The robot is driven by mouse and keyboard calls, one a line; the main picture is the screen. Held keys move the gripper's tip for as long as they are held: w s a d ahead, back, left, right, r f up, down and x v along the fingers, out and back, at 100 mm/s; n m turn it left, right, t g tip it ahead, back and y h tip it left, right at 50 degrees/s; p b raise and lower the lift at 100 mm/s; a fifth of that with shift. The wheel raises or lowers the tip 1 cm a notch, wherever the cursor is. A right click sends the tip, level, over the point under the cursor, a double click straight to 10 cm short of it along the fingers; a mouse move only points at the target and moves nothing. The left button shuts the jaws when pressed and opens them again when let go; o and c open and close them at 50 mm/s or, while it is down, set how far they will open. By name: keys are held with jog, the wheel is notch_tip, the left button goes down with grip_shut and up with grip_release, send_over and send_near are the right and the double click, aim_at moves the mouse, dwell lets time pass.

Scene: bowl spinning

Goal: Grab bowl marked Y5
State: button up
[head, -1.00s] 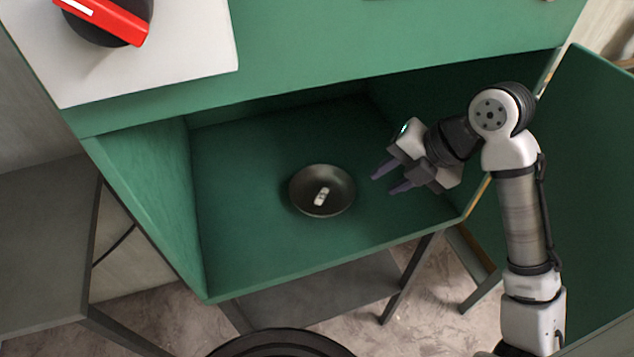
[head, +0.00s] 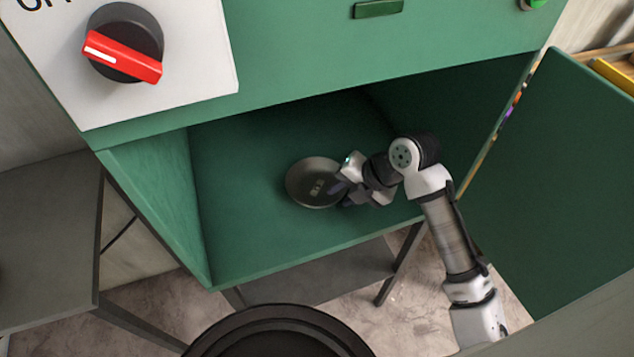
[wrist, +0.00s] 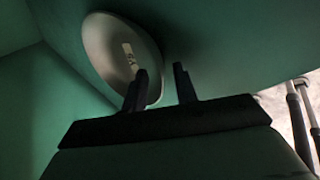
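A dark round bowl (head: 304,190) sits on the floor of the green cabinet, with a small pale label inside it. My gripper (head: 340,194) is at the bowl's right side in the head view. In the wrist view the two dark fingers (wrist: 160,84) stand apart. The bowl (wrist: 103,48) shows there with its near rim at the fingers; the left finger overlaps the rim and the right finger is outside it. I cannot tell whether either finger touches the bowl.
The green cabinet (head: 240,255) is open at the front, with side walls close around the arm. Its door (head: 560,190) stands open at the right. A red knob (head: 122,56) is on the white panel above. A grey table (head: 45,240) stands at the left.

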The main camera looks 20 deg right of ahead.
jog(key=shift+w+f, duration=0.1)
jog(key=shift+f, duration=0.1)
grip_shut()
dwell(0.3)
